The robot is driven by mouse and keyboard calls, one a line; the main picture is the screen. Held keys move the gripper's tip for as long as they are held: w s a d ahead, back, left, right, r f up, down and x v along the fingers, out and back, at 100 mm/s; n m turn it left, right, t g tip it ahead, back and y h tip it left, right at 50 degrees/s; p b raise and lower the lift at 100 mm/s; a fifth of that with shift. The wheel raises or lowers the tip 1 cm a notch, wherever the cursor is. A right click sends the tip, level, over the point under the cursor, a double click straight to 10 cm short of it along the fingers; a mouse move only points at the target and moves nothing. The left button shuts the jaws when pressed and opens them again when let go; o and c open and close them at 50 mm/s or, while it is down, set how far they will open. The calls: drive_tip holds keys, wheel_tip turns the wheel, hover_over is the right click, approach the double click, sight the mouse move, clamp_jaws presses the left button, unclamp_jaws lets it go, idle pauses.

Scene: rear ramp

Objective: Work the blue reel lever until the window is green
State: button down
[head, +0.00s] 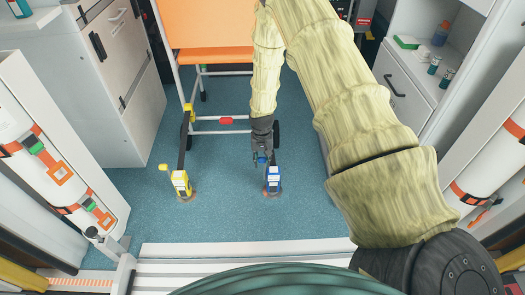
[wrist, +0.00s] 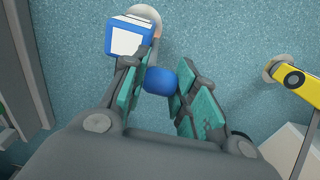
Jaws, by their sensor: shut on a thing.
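The blue reel (head: 273,180) stands on the floor near the ramp end, a blue housing with a pale face. In the wrist view the blue reel (wrist: 128,38) is at the upper left, its top mostly white. No green or other window colour can be made out on it. The blue lever's round knob (wrist: 160,81) sits between my finger pads. My gripper (wrist: 163,88) is shut on this knob. In the head view my gripper (head: 262,157) points down just left of and behind the blue reel. The lever's arm is mostly hidden by my fingers.
A yellow reel (head: 181,184) with a yellow knob stands left of the blue one, a dark strap running up to an orange-seated wheeled frame (head: 212,70). White cabinets (head: 125,70) line both sides. Blue floor (head: 230,215) is clear in front of the reels.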

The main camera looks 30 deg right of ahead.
drive_tip(key=shift+s+a+p, duration=0.35)
drive_tip(key=shift+s+p, duration=0.3)
drive_tip(key=c, duration=1.1)
unclamp_jaws()
drive_tip(key=shift+w+r, duration=0.1)
drive_tip(key=shift+r, duration=0.05)
wheel_tip(320, 180, up, 12)
drive_tip(key=shift+f, duration=0.1)
